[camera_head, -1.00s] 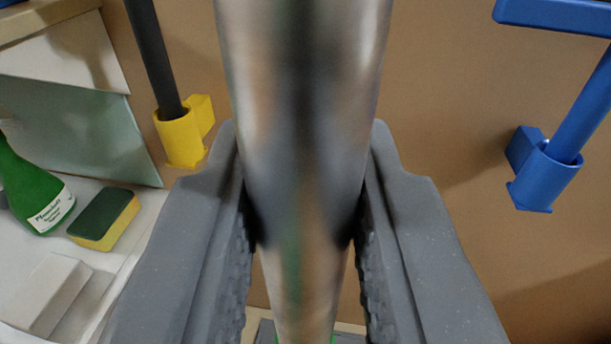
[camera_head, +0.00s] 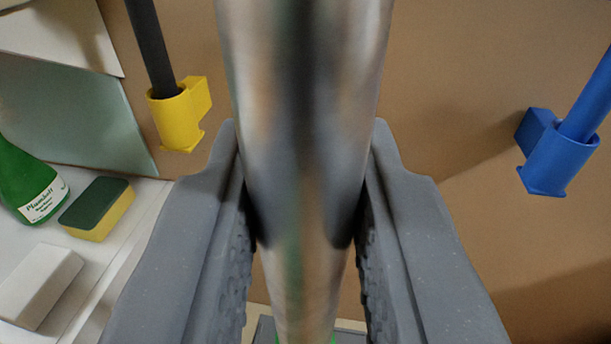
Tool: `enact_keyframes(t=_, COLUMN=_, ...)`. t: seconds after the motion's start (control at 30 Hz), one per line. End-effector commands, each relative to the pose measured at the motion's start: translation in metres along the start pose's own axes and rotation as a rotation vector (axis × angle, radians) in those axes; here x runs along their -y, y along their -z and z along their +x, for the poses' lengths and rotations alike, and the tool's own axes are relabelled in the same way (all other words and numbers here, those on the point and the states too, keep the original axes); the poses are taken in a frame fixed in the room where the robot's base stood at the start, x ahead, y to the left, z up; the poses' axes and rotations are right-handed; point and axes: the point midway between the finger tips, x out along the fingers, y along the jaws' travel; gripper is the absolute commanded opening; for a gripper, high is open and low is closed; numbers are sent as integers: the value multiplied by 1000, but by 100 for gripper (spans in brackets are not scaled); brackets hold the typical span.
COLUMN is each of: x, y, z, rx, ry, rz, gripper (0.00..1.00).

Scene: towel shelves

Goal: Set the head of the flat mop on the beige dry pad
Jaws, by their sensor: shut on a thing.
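My gripper (camera_head: 305,235) is shut on a shiny metal pole (camera_head: 305,120), which runs from the top of the view down between the two grey fingers. The pole looks like the flat mop's handle. At its lower end a bit of green and a dark grey edge (camera_head: 265,330) show at the bottom of the picture. They may be part of the mop head, but most of that is hidden behind the pole and fingers. I cannot make out the beige dry pad.
A yellow holder (camera_head: 180,118) with a dark pole (camera_head: 152,45) is on the brown wall at left. A blue holder (camera_head: 558,160) with a blue pole is at right. The white shelf at left bears a green bottle (camera_head: 25,180), a sponge (camera_head: 97,208) and a white block (camera_head: 38,285).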

Motion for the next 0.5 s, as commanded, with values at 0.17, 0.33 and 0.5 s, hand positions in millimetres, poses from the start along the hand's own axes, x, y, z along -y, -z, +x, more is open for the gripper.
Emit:
enact_keyframes(t=0.17, x=0, y=-3, z=0, rx=-3, ry=0, rz=-1, gripper=0)
enact_keyframes(t=0.33, x=0, y=-7, z=0, rx=-3, ry=0, rz=-1, gripper=0)
enact_keyframes(t=0.5, x=0, y=-10, z=1, rx=-3, ry=0, rz=0, gripper=0)
